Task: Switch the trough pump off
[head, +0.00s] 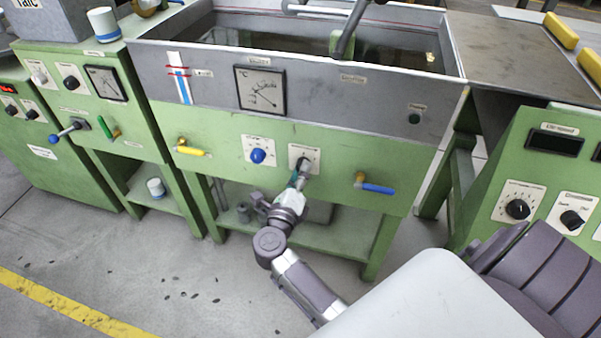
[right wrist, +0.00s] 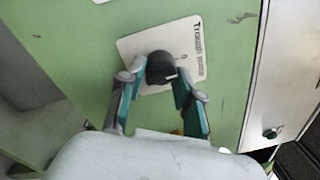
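The trough pump switch is a black knob (right wrist: 160,67) on a white plate (right wrist: 131,47) that reads "Trough". In the head view its plate (head: 311,150) is on the green front panel of the trough bench, right of a blue knob (head: 258,156). My right gripper (head: 301,172) is at the switch. In the right wrist view its two teal-padded fingers (right wrist: 159,78) lie on either side of the knob, very close to it. I cannot tell whether they press on it. A light mark shows at the knob's lower right. My left gripper is not in view.
A yellow-handled valve (head: 190,149) and a blue-handled valve (head: 375,187) stick out of the same panel. The grey trough (head: 205,72) is above, with a dial gauge (head: 260,90). Another green panel with knobs (head: 517,209) stands at the right. The floor in front is open.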

